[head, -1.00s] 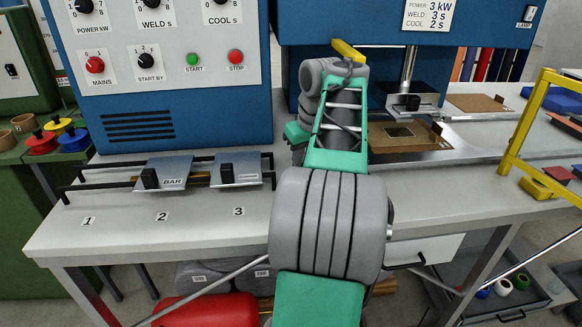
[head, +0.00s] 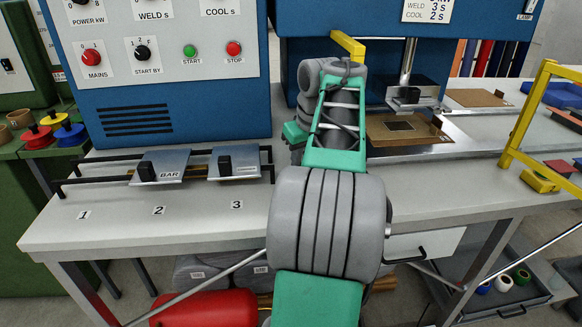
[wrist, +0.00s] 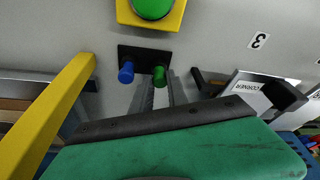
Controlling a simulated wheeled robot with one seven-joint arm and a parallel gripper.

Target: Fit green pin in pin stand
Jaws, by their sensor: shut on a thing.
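The green pin (wrist: 159,76) shows in the wrist view between the tips of my gripper (wrist: 160,88), which is shut on it. The dark pin stand (wrist: 145,54) lies just behind it, with a blue pin (wrist: 126,73) upright at its left. The green pin's far end overlaps the stand in the picture; I cannot tell whether it is seated or only above it. In the head view my arm hides the gripper, pins and stand.
A yellow box with a green button (wrist: 152,8) sits beyond the stand. A yellow bar (wrist: 52,112) crosses close at left. The CORNER plate (wrist: 252,92) is at right. In the head view the BAR plate (head: 160,167) lies left of my arm, and the welder press (head: 411,95) right.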

